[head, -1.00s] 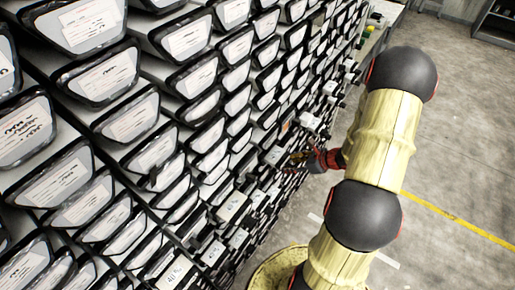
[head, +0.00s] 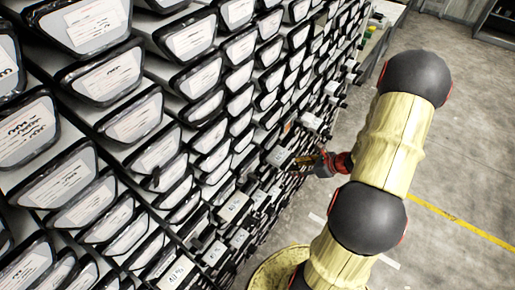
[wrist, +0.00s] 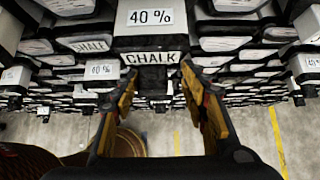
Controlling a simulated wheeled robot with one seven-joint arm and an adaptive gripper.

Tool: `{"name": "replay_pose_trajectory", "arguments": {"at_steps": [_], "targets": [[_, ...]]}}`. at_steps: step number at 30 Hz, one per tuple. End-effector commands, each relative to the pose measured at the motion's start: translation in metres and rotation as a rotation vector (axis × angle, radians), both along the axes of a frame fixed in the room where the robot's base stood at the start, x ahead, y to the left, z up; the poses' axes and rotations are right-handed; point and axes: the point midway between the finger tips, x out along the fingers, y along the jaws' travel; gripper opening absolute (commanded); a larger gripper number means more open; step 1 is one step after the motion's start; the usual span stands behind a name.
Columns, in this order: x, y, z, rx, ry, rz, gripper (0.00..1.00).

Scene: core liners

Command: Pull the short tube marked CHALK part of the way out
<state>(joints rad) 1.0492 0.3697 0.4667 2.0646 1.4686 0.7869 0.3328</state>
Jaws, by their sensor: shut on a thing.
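The tube marked CHALK (wrist: 152,58) is in the middle of the wrist view, with its dark end facing me. My gripper (wrist: 158,72) has one finger on each side of this end and is shut on it. A plate reading 40 % (wrist: 150,17) sits just above the CHALK label. In the head view my gripper (head: 318,163) is at the lower right side of the rack, and the tube's label cannot be read there. How far the tube stands out is hard to tell.
The rack (head: 130,120) of labelled tube ends fills the left. Open concrete floor (head: 460,150) with a yellow line lies at the right.

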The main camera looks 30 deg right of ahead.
Motion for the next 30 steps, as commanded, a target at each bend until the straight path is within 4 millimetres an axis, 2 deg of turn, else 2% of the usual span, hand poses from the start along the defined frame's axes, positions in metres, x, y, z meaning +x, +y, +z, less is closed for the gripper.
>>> {"name": "replay_pose_trajectory", "arguments": {"at_steps": [1,30], "targets": [[-0.009,0.009,-0.005,0.013,0.010,0.014,0.00],[-0.069,-0.017,-0.005,0.013,0.012,0.012,0.00]]}}
